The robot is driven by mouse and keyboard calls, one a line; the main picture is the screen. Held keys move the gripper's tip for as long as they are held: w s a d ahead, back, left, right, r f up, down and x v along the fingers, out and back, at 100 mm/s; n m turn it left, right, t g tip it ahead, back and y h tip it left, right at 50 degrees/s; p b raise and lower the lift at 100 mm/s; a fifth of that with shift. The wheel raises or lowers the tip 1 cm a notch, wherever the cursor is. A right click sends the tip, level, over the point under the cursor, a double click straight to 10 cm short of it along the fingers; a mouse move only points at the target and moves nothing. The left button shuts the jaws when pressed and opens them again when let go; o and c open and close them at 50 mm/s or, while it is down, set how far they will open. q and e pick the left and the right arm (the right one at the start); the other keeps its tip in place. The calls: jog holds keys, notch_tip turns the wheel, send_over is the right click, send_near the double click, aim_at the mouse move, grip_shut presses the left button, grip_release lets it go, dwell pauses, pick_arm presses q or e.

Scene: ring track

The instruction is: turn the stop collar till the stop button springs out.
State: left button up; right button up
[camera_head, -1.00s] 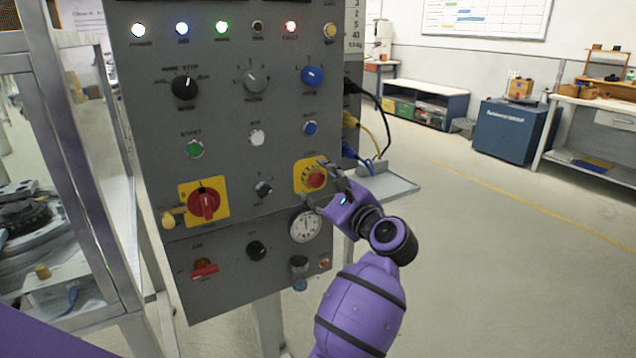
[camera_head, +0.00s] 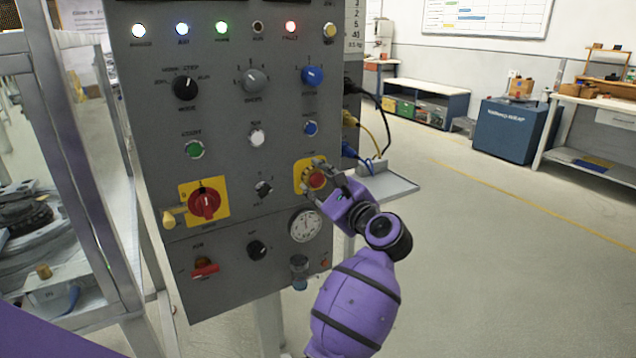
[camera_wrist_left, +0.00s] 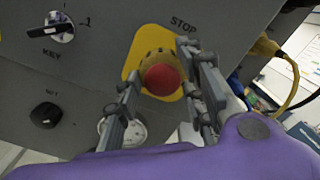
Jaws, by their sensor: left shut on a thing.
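The stop button (camera_head: 317,180) is a red round head on a yellow plate (camera_head: 298,167), at the lower right of the grey panel. In the left wrist view, the red button (camera_wrist_left: 161,79) sits in the mustard stop collar (camera_wrist_left: 152,60) with dark marks, under the word STOP. My left gripper (camera_head: 313,177) is at the collar, one finger above and one below in the head view. In the wrist view its fingers (camera_wrist_left: 160,76) flank the collar, shut on it. The fingers hide part of the collar's edge. How far the button stands out is unclear. My right gripper is not seen.
A gauge (camera_head: 305,225) sits just below the plate, close to the lower finger. A key switch (camera_head: 264,188) and a red rotary switch (camera_head: 204,203) are to its left. A small shelf (camera_head: 394,187) and hanging cables (camera_head: 385,125) are at the panel's right. The floor beyond is clear.

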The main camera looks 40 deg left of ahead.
pick_arm(q)
jog(key=m+p, duration=0.3)
jog(key=m, duration=0.1)
jog(key=shift+s+a+m+p, duration=0.1)
jog(key=shift+s+m+p, duration=0.05)
jog(key=shift+m+p, duration=0.25)
jog(key=shift+f+m+p, duration=0.1)
jog(key=shift+m+p, duration=0.8)
jog(key=shift+m, duration=0.1)
jog(key=shift+m+p, duration=0.4)
jog(key=shift+m, duration=0.5)
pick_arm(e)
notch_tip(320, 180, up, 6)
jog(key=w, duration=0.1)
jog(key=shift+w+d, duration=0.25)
pick_arm(q)
jog(key=shift+s+f+p, duration=0.1)
jog(key=shift+f+p, duration=0.05)
jog(key=shift+p, duration=0.2)
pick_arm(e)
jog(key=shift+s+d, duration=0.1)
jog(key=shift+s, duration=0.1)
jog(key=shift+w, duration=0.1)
